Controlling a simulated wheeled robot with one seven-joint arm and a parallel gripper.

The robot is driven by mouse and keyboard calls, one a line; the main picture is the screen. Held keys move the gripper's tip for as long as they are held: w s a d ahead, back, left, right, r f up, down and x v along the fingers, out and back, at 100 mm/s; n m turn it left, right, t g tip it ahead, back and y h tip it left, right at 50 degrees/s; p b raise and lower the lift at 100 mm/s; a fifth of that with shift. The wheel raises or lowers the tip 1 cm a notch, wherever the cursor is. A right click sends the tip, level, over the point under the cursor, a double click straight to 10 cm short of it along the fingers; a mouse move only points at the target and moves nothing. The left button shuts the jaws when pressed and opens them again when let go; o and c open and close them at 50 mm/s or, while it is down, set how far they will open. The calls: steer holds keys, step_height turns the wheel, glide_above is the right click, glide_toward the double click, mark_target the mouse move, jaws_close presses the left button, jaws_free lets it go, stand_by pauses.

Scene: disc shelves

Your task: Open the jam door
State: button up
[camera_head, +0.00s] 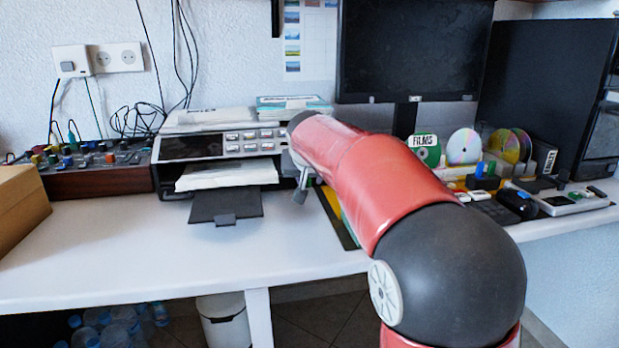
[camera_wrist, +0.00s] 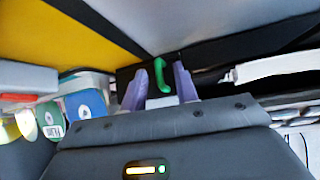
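The printer (camera_head: 172,148) stands on the white desk with paper in its front tray. The jam door is hard to make out; a green curved handle (camera_wrist: 159,75) on a dark panel (camera_wrist: 125,75) shows in the wrist view. My gripper (camera_wrist: 160,84) has its two pale purple fingers spread on either side of the green handle. Gaps show between handle and fingers, and I cannot tell whether either touches. In the head view my gripper (camera_head: 302,182) is partly seen at the printer's right side, where my red arm hides that side.
Several discs (camera_head: 464,147), blocks and small devices stand on the desk to the right. A black monitor (camera_head: 415,50) is behind. A mixer-like box (camera_head: 100,178) is left of the printer.

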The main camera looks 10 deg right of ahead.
steer(key=shift+w+f, duration=0.2)
jaws_close()
